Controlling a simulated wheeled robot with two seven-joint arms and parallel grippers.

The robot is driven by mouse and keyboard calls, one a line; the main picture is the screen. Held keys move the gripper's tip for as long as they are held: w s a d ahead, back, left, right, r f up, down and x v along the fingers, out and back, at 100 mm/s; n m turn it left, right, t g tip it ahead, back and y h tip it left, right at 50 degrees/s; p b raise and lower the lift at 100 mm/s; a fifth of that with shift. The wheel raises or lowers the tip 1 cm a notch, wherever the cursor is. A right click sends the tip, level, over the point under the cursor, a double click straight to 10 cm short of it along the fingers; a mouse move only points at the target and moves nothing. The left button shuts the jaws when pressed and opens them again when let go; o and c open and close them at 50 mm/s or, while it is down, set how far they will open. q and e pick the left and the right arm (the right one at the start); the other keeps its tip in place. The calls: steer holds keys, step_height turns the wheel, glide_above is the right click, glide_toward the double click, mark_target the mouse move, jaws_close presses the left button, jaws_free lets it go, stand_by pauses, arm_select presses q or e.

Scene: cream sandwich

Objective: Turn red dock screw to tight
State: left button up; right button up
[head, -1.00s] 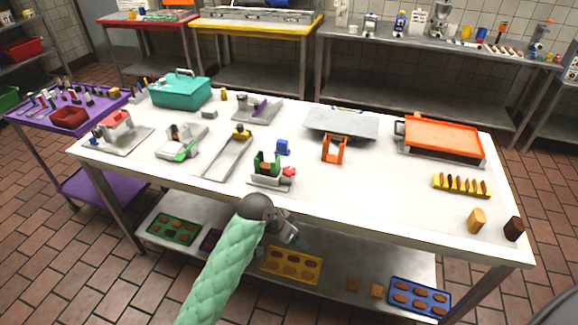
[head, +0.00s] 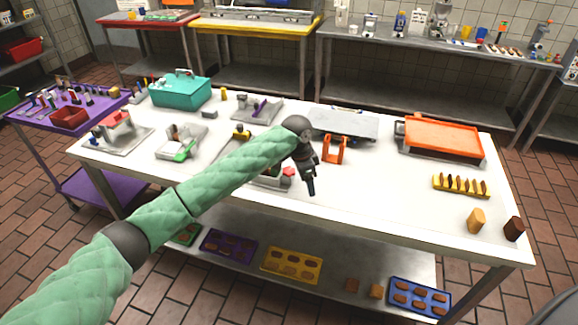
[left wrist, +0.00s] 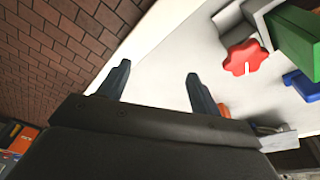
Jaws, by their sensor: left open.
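The red dock screw is a lobed red knob (head: 289,171) on the front right of a small grey dock near the table's front edge. In the left wrist view the red knob (left wrist: 245,57) shows a white mark on its face, beside the grey dock (left wrist: 258,10) and a green block (left wrist: 297,30). My left gripper (head: 311,190) points down just right of the knob, apart from it. In the left wrist view its two fingers (left wrist: 158,72) are spread and empty, with the knob to their right. My left arm hides most of the dock in the head view. My right gripper is out of view.
An orange frame (head: 334,149) stands just behind my left gripper. A blue piece (left wrist: 302,85) lies near the dock. The white table (head: 385,190) is clear to the right, up to a yellow rack (head: 461,186).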

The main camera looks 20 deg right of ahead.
arm_select(q)
step_height(320, 180, up, 6)
steer(key=y, duration=0.2)
glide_above(289, 170)
steer(key=shift+s+d+r+t, duration=0.1)
steer(key=shift+s+r+t, duration=0.1)
steer(key=shift+t, duration=0.1)
steer(key=shift+w+r, duration=0.1)
steer(key=shift+w, duration=0.05)
steer(key=shift+f+p, duration=0.3)
steer(key=shift+f, duration=0.1)
step_height(289, 170, down, 6)
steer(key=p, duration=0.2)
steer(key=shift+r+p, duration=0.1)
steer(key=shift+p, duration=0.2)
steer(key=shift+f, duration=0.6)
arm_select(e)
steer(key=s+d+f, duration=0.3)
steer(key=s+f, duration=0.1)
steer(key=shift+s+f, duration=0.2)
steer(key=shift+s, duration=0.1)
arm_select(q)
steer(key=c, duration=0.9)
steer(key=shift+c, duration=0.3)
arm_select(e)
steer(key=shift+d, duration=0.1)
